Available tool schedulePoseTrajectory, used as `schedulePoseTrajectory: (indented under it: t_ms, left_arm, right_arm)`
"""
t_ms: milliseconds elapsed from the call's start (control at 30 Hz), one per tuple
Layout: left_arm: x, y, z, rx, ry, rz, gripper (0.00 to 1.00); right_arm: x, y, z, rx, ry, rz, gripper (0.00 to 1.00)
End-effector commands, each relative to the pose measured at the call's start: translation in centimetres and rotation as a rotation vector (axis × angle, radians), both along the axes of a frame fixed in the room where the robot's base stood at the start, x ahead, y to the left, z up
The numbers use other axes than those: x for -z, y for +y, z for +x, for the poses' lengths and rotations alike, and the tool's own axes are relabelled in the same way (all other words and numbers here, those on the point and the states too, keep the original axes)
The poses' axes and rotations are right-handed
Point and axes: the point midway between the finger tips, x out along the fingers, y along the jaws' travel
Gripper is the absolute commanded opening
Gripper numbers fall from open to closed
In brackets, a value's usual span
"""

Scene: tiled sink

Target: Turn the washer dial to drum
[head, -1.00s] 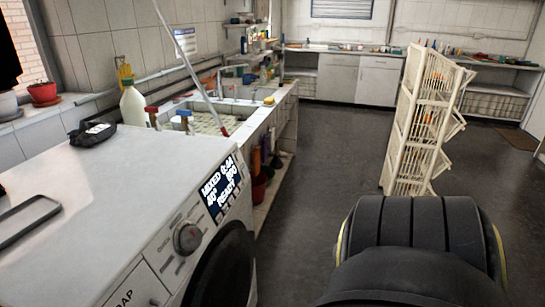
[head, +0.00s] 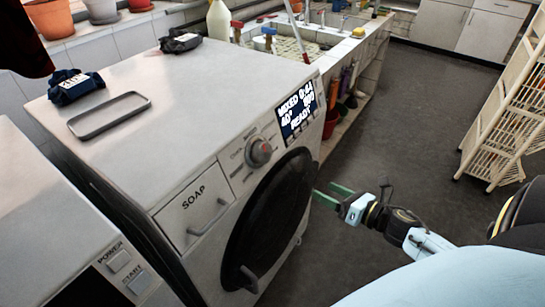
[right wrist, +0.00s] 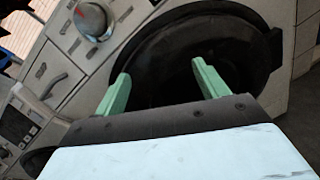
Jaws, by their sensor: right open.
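The washer (head: 190,110) is white and stands in the middle of the head view, with a dark round door (head: 268,220). Its dial (head: 259,151) is a round silver knob on the front panel, between the soap drawer (head: 198,205) and a lit display (head: 298,108) reading "MIXED" and "READY". The dial also shows at the top of the right wrist view (right wrist: 92,18). My right gripper (head: 328,194) has green fingers, is open and empty, and is in front of the washer door, below and right of the dial. My left gripper is not in view.
A second machine (head: 75,250) with POWER and START buttons stands at the lower left. A grey tray (head: 110,115) and dark packets lie on the washer top. A white rack (head: 510,120) stands at the right. The dark floor (head: 400,120) between is clear.

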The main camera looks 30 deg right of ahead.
Motion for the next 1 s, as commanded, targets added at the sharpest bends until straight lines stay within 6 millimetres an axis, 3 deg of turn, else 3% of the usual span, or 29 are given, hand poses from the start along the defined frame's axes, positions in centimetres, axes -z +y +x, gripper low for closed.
schedulePoseTrajectory:
  t_ms: [33,100,200,300,467,1000]
  left_arm:
    - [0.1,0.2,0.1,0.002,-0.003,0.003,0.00]
    - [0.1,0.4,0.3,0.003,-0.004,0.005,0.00]
    - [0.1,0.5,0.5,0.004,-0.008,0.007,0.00]
    - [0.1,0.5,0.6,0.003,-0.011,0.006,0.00]
    - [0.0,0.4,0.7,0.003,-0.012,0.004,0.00]
    - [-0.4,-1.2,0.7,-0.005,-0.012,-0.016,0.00]
  right_arm:
    - [-2.8,0.9,0.2,-0.080,-0.087,-0.133,0.73]
    - [-5.7,2.1,0.3,-0.164,-0.188,-0.286,0.73]
    - [-8.3,3.3,0.2,-0.241,-0.290,-0.434,0.73]
    - [-9.4,4.0,0.2,-0.275,-0.340,-0.503,0.73]
    - [-9.8,4.9,1.6,-0.283,-0.354,-0.519,0.73]
    - [-9.7,9.6,9.8,-0.279,-0.350,-0.515,0.73]
